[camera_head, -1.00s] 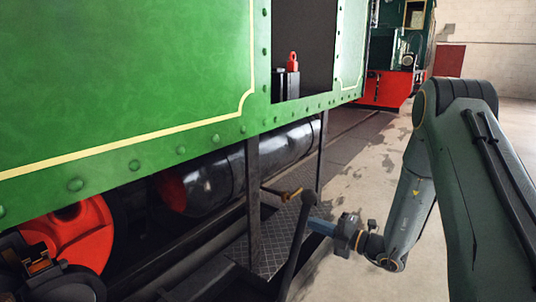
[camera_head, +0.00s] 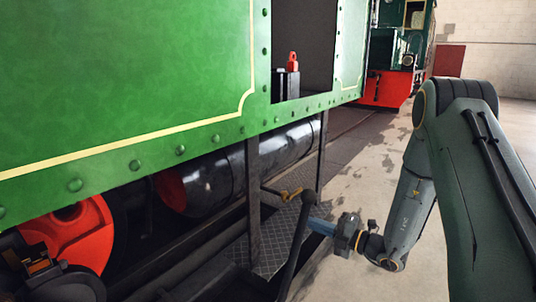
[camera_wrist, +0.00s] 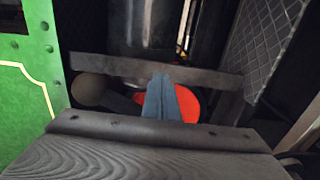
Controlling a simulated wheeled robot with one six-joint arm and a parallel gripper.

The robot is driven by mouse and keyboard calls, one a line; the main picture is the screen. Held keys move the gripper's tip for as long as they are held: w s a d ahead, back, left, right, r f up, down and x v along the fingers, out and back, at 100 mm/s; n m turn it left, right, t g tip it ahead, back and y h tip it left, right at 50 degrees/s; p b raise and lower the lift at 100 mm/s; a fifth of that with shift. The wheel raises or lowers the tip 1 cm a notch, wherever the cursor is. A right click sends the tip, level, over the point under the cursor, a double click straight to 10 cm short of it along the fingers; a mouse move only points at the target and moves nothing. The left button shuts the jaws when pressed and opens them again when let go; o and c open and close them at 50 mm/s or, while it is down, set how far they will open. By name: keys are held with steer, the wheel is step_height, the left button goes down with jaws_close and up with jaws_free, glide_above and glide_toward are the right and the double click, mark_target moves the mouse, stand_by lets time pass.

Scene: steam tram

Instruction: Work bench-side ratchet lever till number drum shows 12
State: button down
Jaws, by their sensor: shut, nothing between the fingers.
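A dark lever-like bar (camera_head: 294,252) with a rounded top stands upright and slightly tilted beside the tram's step; I cannot confirm that it is the ratchet lever. My gripper (camera_head: 312,224) is shut and empty, its blue fingers pointing left with the tips close to the bar's upper part. I cannot tell whether they touch it. In the wrist view the shut fingers (camera_wrist: 170,98) lie in front of a red round part (camera_wrist: 188,103), with a dark round knob (camera_wrist: 88,90) to their left. No number drum can be made out.
The green tram side (camera_head: 120,80) fills the left. Open floor (camera_head: 385,150) lies to the right. A grey grained board (camera_wrist: 140,160) crosses the wrist view's bottom.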

mark_target(299, 228)
stand_by(0.4)
steer(key=s+a+r+p, duration=0.1)
steer(key=s+a+p, duration=0.1)
steer(key=s+p, duration=0.1)
steer(key=s+a+r+p, duration=0.1)
steer(key=p, duration=0.1)
steer(key=shift+s+a+r, duration=0.2)
steer(key=shift+s+r, duration=0.1)
steer(key=shift+s, duration=0.1)
steer(key=shift+s+a+p, duration=0.3)
steer(key=shift+s+p, duration=0.05)
steer(key=shift+s, duration=0.05)
steer(key=shift+r, duration=0.1)
steer(key=s+a+r+p, duration=0.2)
steer(key=s+a+p, duration=0.2)
steer(key=s+p, duration=0.1)
steer(key=shift+s+r, duration=0.2)
steer(key=shift+s, duration=0.15)
steer(key=shift+a, duration=0.1)
